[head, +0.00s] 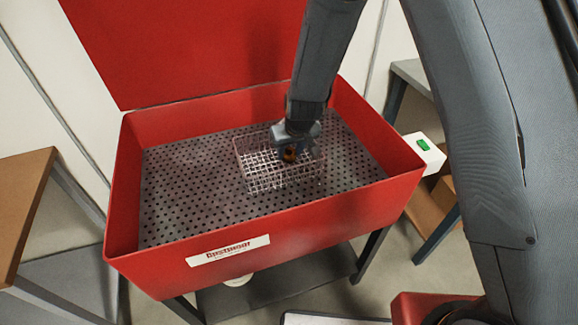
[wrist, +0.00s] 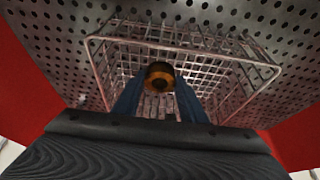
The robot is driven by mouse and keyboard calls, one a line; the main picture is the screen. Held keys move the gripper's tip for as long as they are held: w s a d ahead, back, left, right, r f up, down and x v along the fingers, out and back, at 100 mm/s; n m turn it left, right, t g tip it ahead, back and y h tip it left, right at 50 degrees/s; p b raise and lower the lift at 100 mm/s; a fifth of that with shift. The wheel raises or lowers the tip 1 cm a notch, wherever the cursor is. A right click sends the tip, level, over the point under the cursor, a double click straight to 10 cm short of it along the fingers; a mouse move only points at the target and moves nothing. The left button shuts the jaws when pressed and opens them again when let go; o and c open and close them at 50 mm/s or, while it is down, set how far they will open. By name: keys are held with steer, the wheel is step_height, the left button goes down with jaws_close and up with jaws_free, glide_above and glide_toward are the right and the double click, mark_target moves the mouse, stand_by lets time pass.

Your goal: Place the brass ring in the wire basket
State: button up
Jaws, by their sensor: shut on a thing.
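The wire basket (head: 265,182) stands on the perforated floor of a red tub. It also shows in the wrist view (wrist: 235,60), with its rim around the view's middle. My gripper (head: 290,150) points down over the basket's right part. It is shut on the brass ring (wrist: 160,76), which sits between the blue fingers in the wrist view. The ring appears over the basket opening. I cannot tell whether it touches the basket's mesh floor.
The red tub (head: 230,246) has raised walls and an upright red lid (head: 200,45) behind. Its perforated floor (head: 190,190) is clear left of the basket. A white switch box (head: 425,152) is at its right side. A brown-topped table (head: 20,200) stands at left.

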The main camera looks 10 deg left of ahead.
mark_target(290, 162)
steer(key=shift+f+b, duration=1.35)
steer(key=shift+f, duration=1)
steer(key=shift+f, duration=0.2)
steer(key=o, duration=1.3)
steer(key=shift+c, duration=0.2)
